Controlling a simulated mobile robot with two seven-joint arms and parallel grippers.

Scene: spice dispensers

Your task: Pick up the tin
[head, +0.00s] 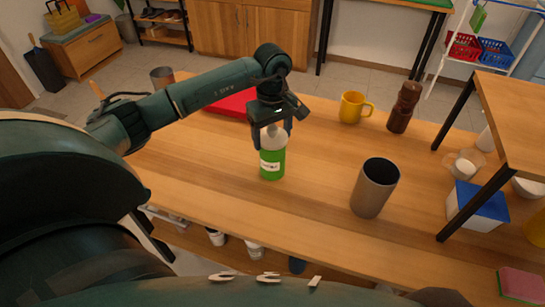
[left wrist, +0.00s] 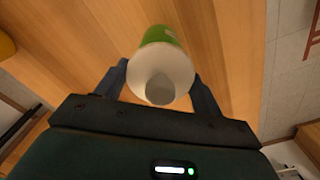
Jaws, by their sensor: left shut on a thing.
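A green tin with a white label and pale top (head: 271,163) stands upright at the middle of the wooden table. My left gripper (head: 272,132) comes down from above and is shut on its upper part. In the left wrist view the tin (left wrist: 162,68) shows its round white top between the two fingers of my left gripper (left wrist: 160,88), with the green body beyond. I cannot tell whether its base touches the table. My right gripper is not in view.
A grey-brown cup (head: 374,188) stands to the right of the tin. A yellow mug (head: 354,107) and a brown mill (head: 403,107) stand farther back. A red flat thing (head: 232,103) lies behind my left arm. A raised wooden shelf (head: 515,115) is at the right.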

